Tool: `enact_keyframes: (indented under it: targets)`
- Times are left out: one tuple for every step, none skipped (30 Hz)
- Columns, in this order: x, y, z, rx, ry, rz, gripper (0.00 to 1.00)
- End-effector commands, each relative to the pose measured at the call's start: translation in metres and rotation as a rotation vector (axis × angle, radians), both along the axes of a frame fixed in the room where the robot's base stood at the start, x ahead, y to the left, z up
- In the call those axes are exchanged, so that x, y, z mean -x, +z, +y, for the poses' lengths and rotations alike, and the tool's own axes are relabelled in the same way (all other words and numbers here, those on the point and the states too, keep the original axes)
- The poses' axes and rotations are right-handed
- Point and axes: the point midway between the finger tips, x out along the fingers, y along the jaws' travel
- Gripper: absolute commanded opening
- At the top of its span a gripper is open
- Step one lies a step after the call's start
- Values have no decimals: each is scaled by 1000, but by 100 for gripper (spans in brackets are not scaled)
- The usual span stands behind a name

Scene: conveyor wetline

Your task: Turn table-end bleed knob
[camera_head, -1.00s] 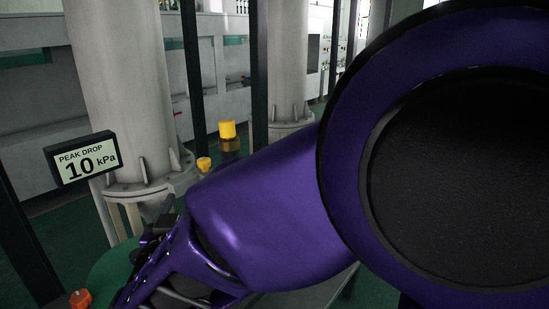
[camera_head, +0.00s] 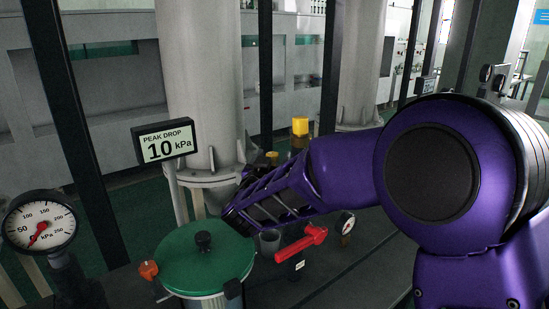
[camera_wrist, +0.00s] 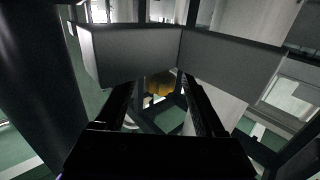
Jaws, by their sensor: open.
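My gripper (camera_wrist: 159,80) shows in the wrist view with its two dark fingers apart. A yellow knob-like thing (camera_wrist: 160,86) shows beyond and between the fingertips, not touching them as far as I can tell. In the head view a small yellow knob (camera_head: 272,155) sits just behind my purple wrist, and a taller yellow cap (camera_head: 300,126) stands to its right. An orange knob (camera_head: 148,270) is at the left of a green round lid. I cannot tell which of these is the bleed knob. My fingers are hard to make out in the head view.
The green lid (camera_head: 185,265) has a black knob on top. A red lever (camera_head: 302,243) and a small gauge (camera_head: 345,222) are below my forearm. A large gauge (camera_head: 40,222), a "10 kPa" display (camera_head: 164,141) and thick grey pipes (camera_head: 200,75) stand around.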

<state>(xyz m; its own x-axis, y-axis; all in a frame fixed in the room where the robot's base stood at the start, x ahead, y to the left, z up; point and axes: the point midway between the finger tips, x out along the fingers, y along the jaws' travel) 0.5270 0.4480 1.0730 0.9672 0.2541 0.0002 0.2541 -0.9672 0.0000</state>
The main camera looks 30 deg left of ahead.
Motion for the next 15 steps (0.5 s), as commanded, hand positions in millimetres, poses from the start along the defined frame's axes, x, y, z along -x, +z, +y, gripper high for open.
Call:
enact_keyframes:
  targets:
    - [-2,0,0,0,-1,0,72]
    - [-3,0,0,0,0,0,72]
    - [-3,0,1,0,0,0,72]
    - [-3,0,1,0,0,0,72]
    - [-3,0,1,0,0,0,72]
    - [-3,0,1,0,0,0,72]
    - [-3,0,1,0,0,0,72]
    - [-3,0,1,0,0,0,72]
    - [-3,0,1,0,0,0,72]
    - [-3,0,1,0,0,0,66]
    - [-3,0,1,0,0,0,61]
    - [-3,0,1,0,0,0,54]
    - [-2,0,1,0,0,0,48]
    - [-2,0,1,0,0,0,43]
    - [-2,0,1,0,0,0,36]
